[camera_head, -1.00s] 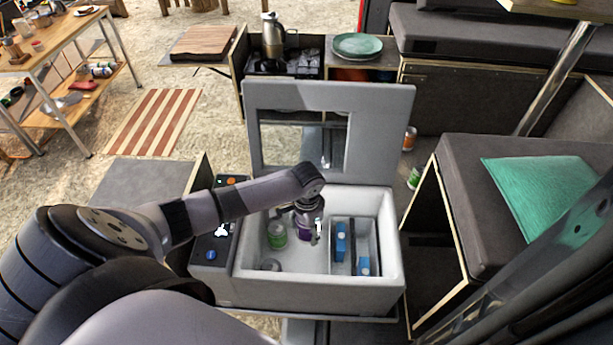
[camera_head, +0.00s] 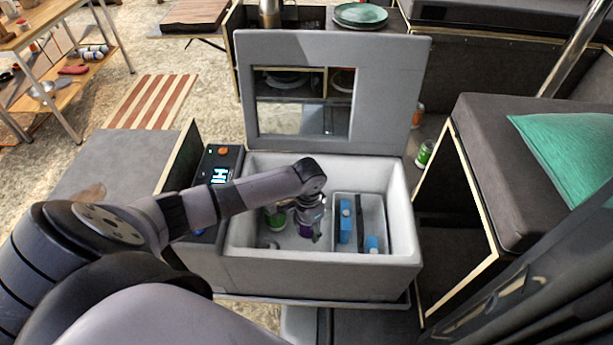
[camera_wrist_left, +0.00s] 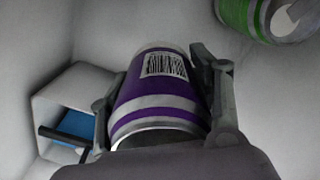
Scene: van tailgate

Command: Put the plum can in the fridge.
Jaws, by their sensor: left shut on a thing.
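The fridge (camera_head: 322,272) is an open-topped grey box with a white inside, its lid (camera_head: 391,95) standing up at the back. My left gripper (camera_head: 308,226) reaches down inside it. In the left wrist view the gripper (camera_wrist_left: 165,105) is shut on the plum can (camera_wrist_left: 156,93), a purple can with pale bands and a barcode, one finger on each side. In the head view the plum can (camera_head: 304,231) is mostly hidden by the gripper. Whether it touches the fridge floor I cannot tell. My right gripper is not in view.
A green can (camera_head: 275,218) stands left of the plum can inside the fridge; it also shows in the left wrist view (camera_wrist_left: 262,16). A divided compartment with blue cartons (camera_head: 345,222) lies to the right. Cans (camera_head: 425,153) stand outside, right of the lid.

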